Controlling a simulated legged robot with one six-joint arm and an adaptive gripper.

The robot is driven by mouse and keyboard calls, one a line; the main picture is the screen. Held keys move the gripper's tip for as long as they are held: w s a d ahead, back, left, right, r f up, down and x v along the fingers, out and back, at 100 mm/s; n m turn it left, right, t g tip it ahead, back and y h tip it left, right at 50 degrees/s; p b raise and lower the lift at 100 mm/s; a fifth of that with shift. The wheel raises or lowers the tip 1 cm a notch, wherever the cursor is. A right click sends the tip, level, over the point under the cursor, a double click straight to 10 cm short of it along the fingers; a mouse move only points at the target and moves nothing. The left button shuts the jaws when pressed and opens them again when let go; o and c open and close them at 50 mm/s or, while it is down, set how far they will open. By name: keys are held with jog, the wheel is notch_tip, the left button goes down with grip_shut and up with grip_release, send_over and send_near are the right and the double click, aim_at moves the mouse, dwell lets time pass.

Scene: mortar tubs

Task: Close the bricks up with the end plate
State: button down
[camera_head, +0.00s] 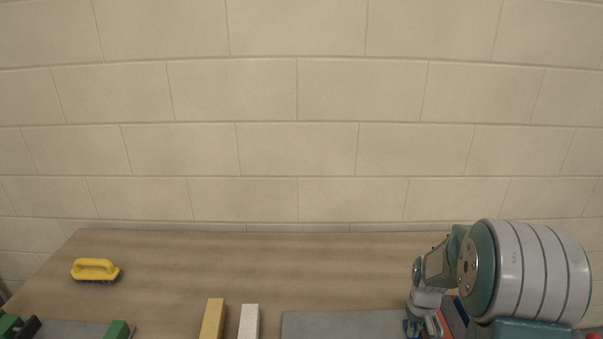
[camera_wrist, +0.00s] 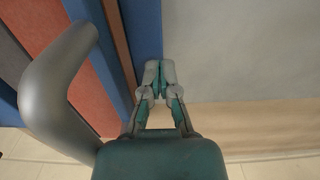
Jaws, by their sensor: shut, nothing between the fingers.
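My gripper (camera_wrist: 160,68) is shut and empty in the wrist view. Its fingertips are in front of a blue panel (camera_wrist: 140,22), close to the panel's edge along the grey surface; I cannot tell if they touch. Left of that panel lie a thin brown strip (camera_wrist: 119,40) and red (camera_wrist: 90,85) and blue bricks in a row. In the head view my gripper (camera_head: 412,326) is at the bottom right, partly cut off. Red and blue bricks (camera_head: 455,312) show beside it, mostly hidden by my arm. I cannot tell which piece is the end plate.
A grey board (camera_head: 340,325) lies on the wooden table (camera_head: 250,265). Yellow (camera_head: 213,320) and white (camera_head: 249,322) blocks stand left of it. A yellow brush (camera_head: 95,269) and green pieces (camera_head: 118,330) are at left. The table's back middle is clear, before a block wall.

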jog(key=shift+d, duration=0.8)
notch_tip(320, 180, up, 10)
jog(key=a, duration=0.2)
jog(key=shift+a, duration=0.35)
